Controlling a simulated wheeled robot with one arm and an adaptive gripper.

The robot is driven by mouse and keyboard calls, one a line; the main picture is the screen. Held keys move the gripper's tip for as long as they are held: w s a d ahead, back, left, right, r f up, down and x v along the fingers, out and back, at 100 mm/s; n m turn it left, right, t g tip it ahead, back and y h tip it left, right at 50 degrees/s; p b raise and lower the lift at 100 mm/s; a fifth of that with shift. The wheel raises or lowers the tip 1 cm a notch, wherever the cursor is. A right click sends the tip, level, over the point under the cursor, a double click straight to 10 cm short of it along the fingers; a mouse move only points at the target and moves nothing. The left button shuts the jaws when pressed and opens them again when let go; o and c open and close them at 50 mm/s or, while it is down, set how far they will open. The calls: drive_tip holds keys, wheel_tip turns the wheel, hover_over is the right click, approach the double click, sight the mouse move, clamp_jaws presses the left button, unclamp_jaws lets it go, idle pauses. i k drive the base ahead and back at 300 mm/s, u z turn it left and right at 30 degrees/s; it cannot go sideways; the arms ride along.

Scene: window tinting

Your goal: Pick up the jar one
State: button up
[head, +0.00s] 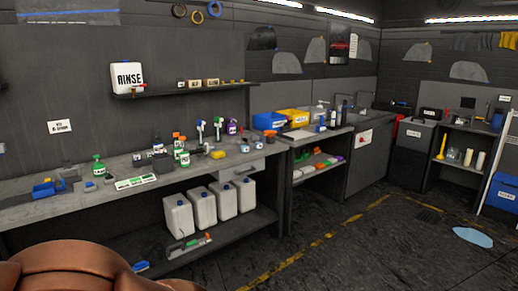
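Several small containers stand on the long grey workbench (40,212) along the left wall. A small jar-like container (245,146) sits near the bench's right end, and another with an orange-red top (270,137) stands just right of it. They are too small to read, and I cannot tell which is the jar. My gripper is not in view. A rounded brown part, probably of my arm, fills the bottom left corner.
A RINSE tank (127,78) is on the wall shelf. Dark floor at right is mostly clear, with a light-blue puddle-like patch (472,237).

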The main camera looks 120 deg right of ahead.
sight(244, 145)
drive_tip(key=z, duration=3.9)
